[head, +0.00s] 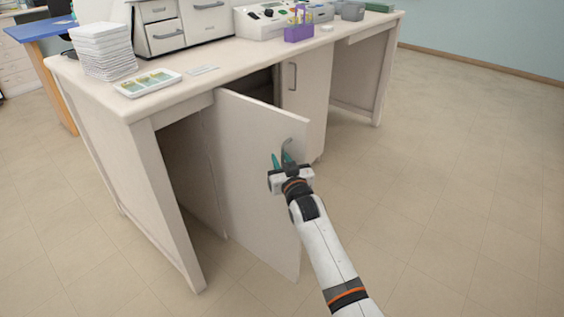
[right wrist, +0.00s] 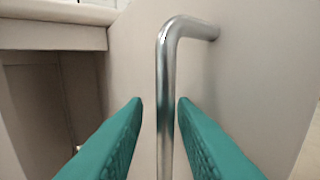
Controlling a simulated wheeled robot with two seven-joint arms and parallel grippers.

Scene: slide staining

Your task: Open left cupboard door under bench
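The left cupboard door (head: 255,165) under the bench stands swung well out from the cupboard front, with a dark opening behind its top edge. Its metal bar handle (head: 288,141) is near the door's free edge. My right gripper (head: 281,160) is at this handle. In the right wrist view its two green fingers lie on either side of the upright handle bar (right wrist: 166,100), with a clear gap on the left and almost none on the right. The fingers look open around the bar, not clamped. My left gripper is not in view.
The bench top (head: 215,85) carries a slide tray (head: 148,83), a white stack (head: 103,50), a drawer unit (head: 180,22) and a purple rack (head: 299,33). The right cupboard door (head: 306,85) is shut. Open floor (head: 450,190) lies to the right.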

